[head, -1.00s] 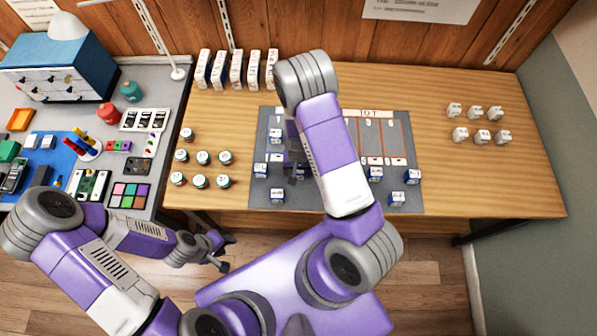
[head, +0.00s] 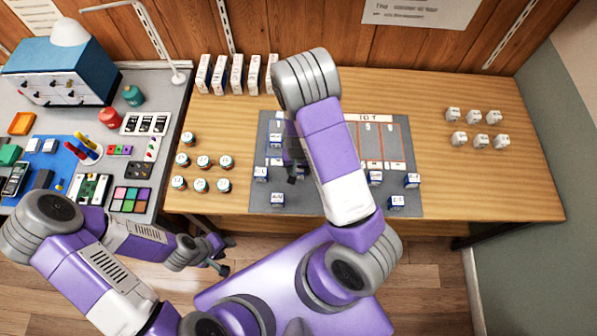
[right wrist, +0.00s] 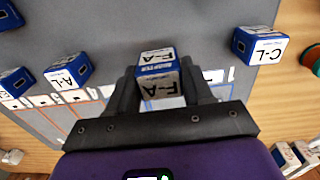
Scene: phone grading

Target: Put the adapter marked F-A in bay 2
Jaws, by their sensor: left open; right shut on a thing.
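My right gripper (right wrist: 160,88) is shut on the adapter marked F-A (right wrist: 158,62), a small white and blue block, seen between the fingers in the right wrist view. In the head view my right gripper (head: 292,165) is over the left half of the grey mat (head: 300,206), and the block in it cannot be made out. The mat has numbered, outlined bays along its back under a header strip (head: 368,118). My right arm covers part of them, and bay 2 cannot be clearly seen. My left gripper (head: 222,262) is open and empty, low in front of the table.
Other adapters lie on the mat, among them C-L (right wrist: 262,46) and A-L (right wrist: 70,70). Several round jars (head: 203,162) stand left of the mat, white boxes (head: 236,74) behind, and white blocks (head: 479,139) at right. Bare wood (head: 470,185) lies right of the mat.

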